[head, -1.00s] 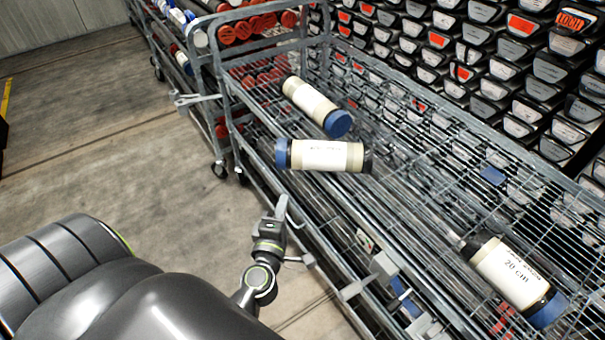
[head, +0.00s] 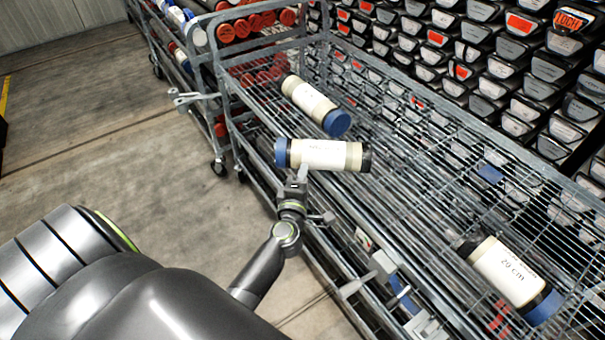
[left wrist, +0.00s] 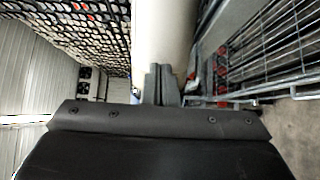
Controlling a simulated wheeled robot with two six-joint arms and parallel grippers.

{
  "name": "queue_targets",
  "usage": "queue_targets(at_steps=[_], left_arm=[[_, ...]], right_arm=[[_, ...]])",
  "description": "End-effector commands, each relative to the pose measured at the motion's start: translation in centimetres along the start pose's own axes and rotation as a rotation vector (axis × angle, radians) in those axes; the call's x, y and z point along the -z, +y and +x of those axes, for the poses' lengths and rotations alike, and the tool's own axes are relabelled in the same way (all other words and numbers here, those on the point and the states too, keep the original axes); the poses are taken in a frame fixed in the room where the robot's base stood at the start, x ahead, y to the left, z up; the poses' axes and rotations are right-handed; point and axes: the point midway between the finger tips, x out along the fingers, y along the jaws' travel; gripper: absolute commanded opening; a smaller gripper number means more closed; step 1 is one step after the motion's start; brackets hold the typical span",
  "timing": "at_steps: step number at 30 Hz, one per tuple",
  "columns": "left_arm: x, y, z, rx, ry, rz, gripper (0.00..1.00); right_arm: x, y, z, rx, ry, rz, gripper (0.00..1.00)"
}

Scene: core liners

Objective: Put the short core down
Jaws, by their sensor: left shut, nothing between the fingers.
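Three capped core tubes with white labels lie in the wire-shelf cart. The middle core (head: 325,154) lies crosswise near the cart's left edge, blue cap to the left and dark end to the right. A second core (head: 312,102) lies slantwise behind it. A third core (head: 507,272), marked "20 cm", lies at the lower right. My left gripper (head: 302,173) is shut and empty, its tips at the near side of the middle core; I cannot tell whether they touch. In the left wrist view the shut fingers (left wrist: 161,82) point at a pale core (left wrist: 163,32). My right gripper is out of view.
The wire cart (head: 400,215) has a raised metal rim along its near side. Stacked dark core trays (head: 490,85) stand behind it. A second cart with red-capped tubes (head: 240,30) stands at the back left. Bare floor (head: 110,130) lies left.

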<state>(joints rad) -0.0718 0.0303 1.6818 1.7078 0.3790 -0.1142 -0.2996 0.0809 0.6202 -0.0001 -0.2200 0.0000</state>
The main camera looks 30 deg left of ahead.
Motion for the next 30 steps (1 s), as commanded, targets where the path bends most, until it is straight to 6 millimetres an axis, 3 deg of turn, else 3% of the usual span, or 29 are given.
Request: queue_targets(at_steps=[7, 18, 30], left_arm=[[-0.6, 0.1, 0.6, -0.001, 0.000, -0.001, 0.00], [-4.9, 0.1, 4.9, -0.001, 0.000, -0.002, 0.00], [-5.3, 0.1, 5.3, -0.001, 0.001, -0.001, 0.00]], right_arm=[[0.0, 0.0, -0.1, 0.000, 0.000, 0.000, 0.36], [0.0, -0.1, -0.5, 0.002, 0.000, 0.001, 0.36], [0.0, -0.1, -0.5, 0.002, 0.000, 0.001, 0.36]])
